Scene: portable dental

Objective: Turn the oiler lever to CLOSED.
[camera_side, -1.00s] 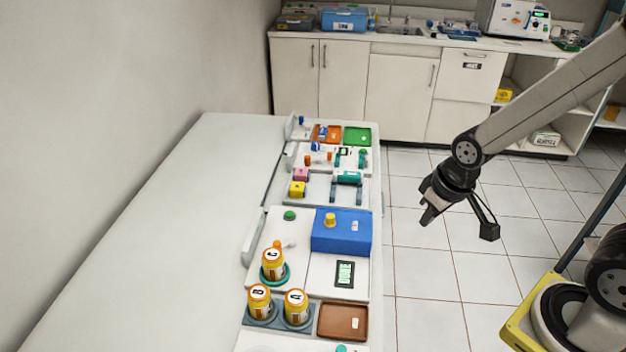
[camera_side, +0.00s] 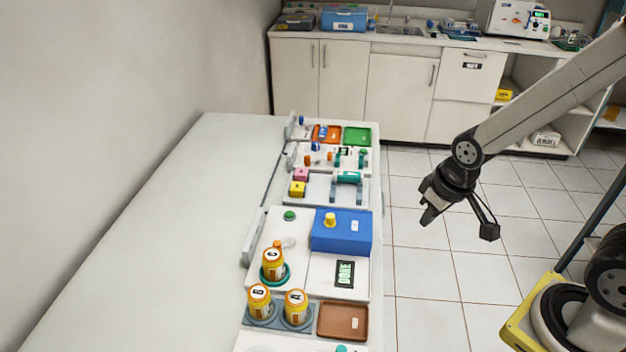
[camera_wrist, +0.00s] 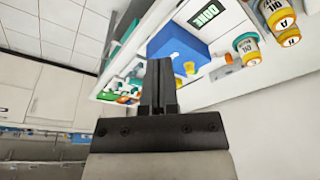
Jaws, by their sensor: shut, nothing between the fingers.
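The oiler station is a white panel (camera_side: 262,225) on the bench in the side view. It carries a blue box (camera_side: 350,228) with a yellow knob (camera_side: 330,219), a green button (camera_side: 290,215) and a display (camera_side: 345,274) reading DONE. A yellow-orange oil can (camera_side: 273,263) stands upright in a green ring. A small orange piece (camera_side: 278,244) just behind the can may be the lever. It is partly hidden, and I cannot read its setting. My gripper (camera_side: 428,217) is shut and empty, right of the bench above the floor, apart from the station. Its fingers (camera_wrist: 158,85) show in the wrist view.
Two more cans (camera_side: 259,300) stand in a grey holder in front of the station, beside a brown tray (camera_side: 343,321). Farther back are small fixtures, an orange tray (camera_side: 327,134) and a green tray (camera_side: 357,137). The bench's left side is bare.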

